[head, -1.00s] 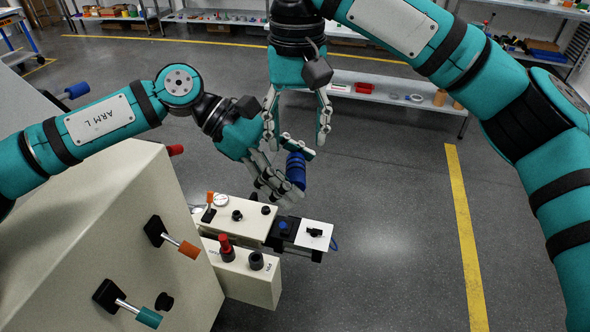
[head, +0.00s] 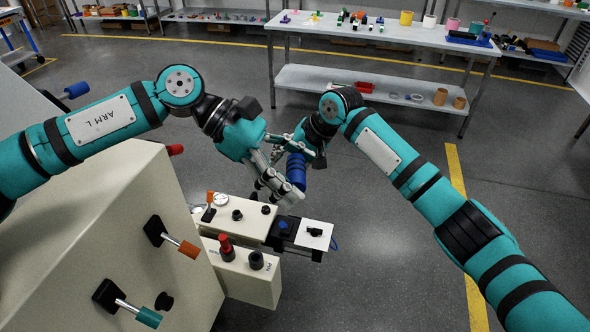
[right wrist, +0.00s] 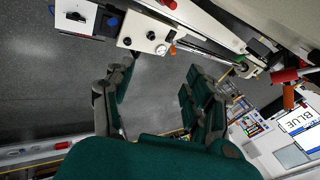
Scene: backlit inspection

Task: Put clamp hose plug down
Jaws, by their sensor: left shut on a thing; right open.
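A blue ribbed cylinder, which I take to be the clamp hose plug (head: 296,170), is upright, slightly tilted, in my left gripper (head: 277,188). The left gripper is shut on it and holds it above the bench fixture. My right gripper (head: 290,146) is close beside the left one in the head view, near the top of the plug. Its open fingers (right wrist: 160,95) show in the right wrist view with nothing visible between them. I cannot tell whether the right gripper touches the plug; the two grippers overlap in the head view.
Below the grippers is a cream fixture (head: 247,222) with knobs, a gauge and a white end plate (head: 314,234). A large cream panel (head: 90,240) with orange and teal handles stands at left. A white table (head: 400,38) with small parts is behind. Grey floor is clear at right.

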